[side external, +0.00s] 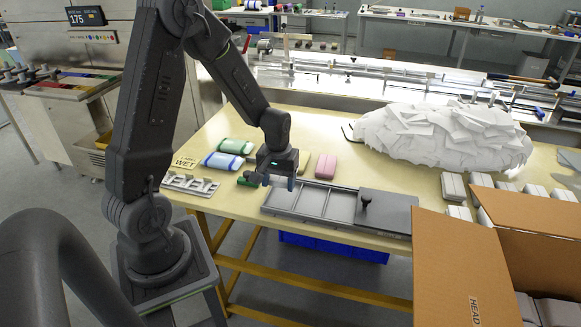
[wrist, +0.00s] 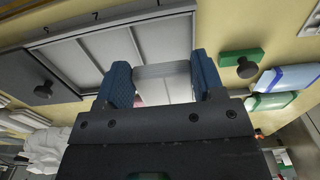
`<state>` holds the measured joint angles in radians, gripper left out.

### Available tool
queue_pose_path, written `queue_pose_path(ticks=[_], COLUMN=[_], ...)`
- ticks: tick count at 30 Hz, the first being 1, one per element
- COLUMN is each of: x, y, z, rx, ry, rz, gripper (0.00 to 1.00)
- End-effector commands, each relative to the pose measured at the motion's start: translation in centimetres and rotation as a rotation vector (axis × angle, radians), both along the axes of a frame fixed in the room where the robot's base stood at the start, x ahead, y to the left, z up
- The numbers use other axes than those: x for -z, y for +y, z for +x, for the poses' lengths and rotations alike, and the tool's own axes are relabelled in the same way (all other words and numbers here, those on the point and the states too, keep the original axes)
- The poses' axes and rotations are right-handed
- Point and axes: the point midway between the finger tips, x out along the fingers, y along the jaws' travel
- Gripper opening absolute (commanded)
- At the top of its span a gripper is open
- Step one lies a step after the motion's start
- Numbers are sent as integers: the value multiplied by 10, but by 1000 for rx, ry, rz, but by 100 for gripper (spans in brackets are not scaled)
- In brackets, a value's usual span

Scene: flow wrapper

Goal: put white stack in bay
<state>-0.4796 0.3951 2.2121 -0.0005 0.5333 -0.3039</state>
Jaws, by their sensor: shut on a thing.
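My gripper (side external: 280,178) is over the table at the left end of the grey tray. In the wrist view its blue fingers (wrist: 166,82) are shut on the white stack (wrist: 165,72), a pale block with rounded edges between them. In the side view the stack is hidden behind the gripper. The grey tray (side external: 322,223) has open, empty-looking compartments divided by thin walls. A dark cover with a black knob (side external: 385,208) lies over its right end. The tray also shows in the wrist view (wrist: 88,50), left of the fingers. I cannot tell the stack's height over the tray.
A green block with a black knob (wrist: 240,58) lies beside the tray. Green, blue (side external: 222,161), tan and pink (side external: 326,165) packs lie behind. A large white heap (side external: 440,140) and several white stacks are at right. A cardboard box (side external: 465,270) stands front right.

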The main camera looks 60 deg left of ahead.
Motion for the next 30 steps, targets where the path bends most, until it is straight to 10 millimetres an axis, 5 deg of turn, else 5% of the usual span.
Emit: queue_pose_path(ticks=[18, 30], x=[36, 41], y=[-3, -3], z=[-5, -5], rx=[-2, -2], ry=[2, 0], rz=[-1, 0], gripper=[40, 40])
